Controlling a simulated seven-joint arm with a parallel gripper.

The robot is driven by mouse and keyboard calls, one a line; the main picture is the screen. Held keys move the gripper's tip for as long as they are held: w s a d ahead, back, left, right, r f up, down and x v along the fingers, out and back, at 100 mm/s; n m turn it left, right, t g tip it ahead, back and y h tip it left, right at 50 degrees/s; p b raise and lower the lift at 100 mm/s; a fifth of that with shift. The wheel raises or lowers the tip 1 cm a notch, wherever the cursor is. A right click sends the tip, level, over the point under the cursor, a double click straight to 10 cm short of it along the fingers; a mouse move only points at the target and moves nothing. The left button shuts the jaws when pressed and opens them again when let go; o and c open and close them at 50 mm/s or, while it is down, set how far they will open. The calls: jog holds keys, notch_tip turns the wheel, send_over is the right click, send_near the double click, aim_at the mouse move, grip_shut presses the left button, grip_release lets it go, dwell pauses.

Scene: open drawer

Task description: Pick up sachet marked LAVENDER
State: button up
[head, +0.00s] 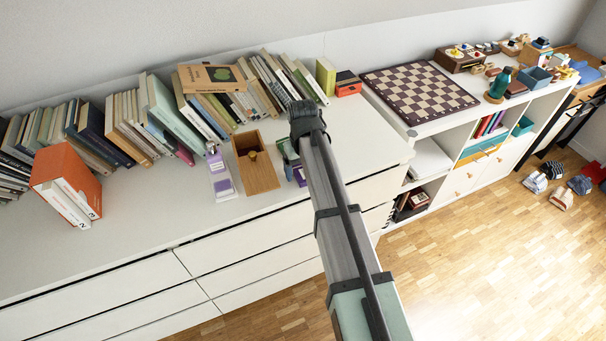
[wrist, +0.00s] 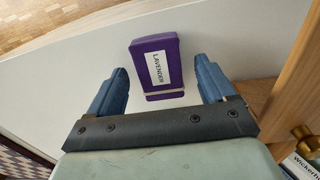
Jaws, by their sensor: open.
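The purple sachet marked LAVENDER (wrist: 153,66) lies on the white dresser top, its white label facing up toward the wrist camera. A pale band crosses its end nearest my gripper. My gripper (wrist: 160,68) is open, with one blue finger on each side of the sachet and a visible gap on both sides. The fingers look apart from it; I cannot tell the height above the top. In the head view the purple sachet (head: 300,177) shows in part beside my gripper (head: 293,168), partly hidden by my arm.
A wooden box (head: 268,184) with a brass knob stands close beside my gripper; it also shows at the right of the wrist view (wrist: 290,95). Left of it is a pale item with purple parts (head: 222,187). Books (head: 160,115) line the wall. The dresser's front edge is near.

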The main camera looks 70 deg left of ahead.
jog(key=shift+c, duration=0.4)
jog(key=c, duration=1)
jog(key=shift+c, duration=0.2)
